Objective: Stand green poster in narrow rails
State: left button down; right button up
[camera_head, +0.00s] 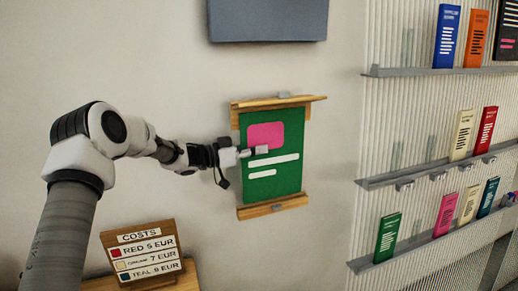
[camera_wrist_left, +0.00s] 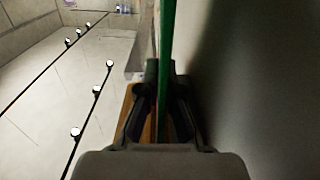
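The green poster (camera_head: 285,178), with a pink block and white bars, is upright at the wall. Its top edge meets the upper wooden rail (camera_head: 278,103) and its bottom edge meets the lower wooden rail (camera_head: 273,206). I cannot tell whether the edges sit inside the rails. My left gripper (camera_head: 255,151) is at the poster's left edge, with one finger across its front. In the left wrist view the poster (camera_wrist_left: 167,40) appears edge-on between the fingers of my left gripper (camera_wrist_left: 163,85), which look closed on it. My right gripper is not in view.
A wooden price board (camera_head: 146,253) stands on a surface at the lower left. Ledges with several coloured books, including a green book (camera_head: 387,238), line the ribbed wall on the right. A dark grey panel (camera_head: 267,20) hangs above. Bare wall surrounds the rails.

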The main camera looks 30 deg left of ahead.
pick_arm(q)
jog(key=shift+f, duration=0.15)
jog(key=shift+f, duration=0.5)
dwell(0.3)
jog(key=shift+f+b, duration=0.4)
jog(key=shift+f, duration=0.2)
jog(key=c, duration=1.2)
grip_release()
jog(key=shift+c, duration=0.2)
jog(key=shift+s, duration=0.1)
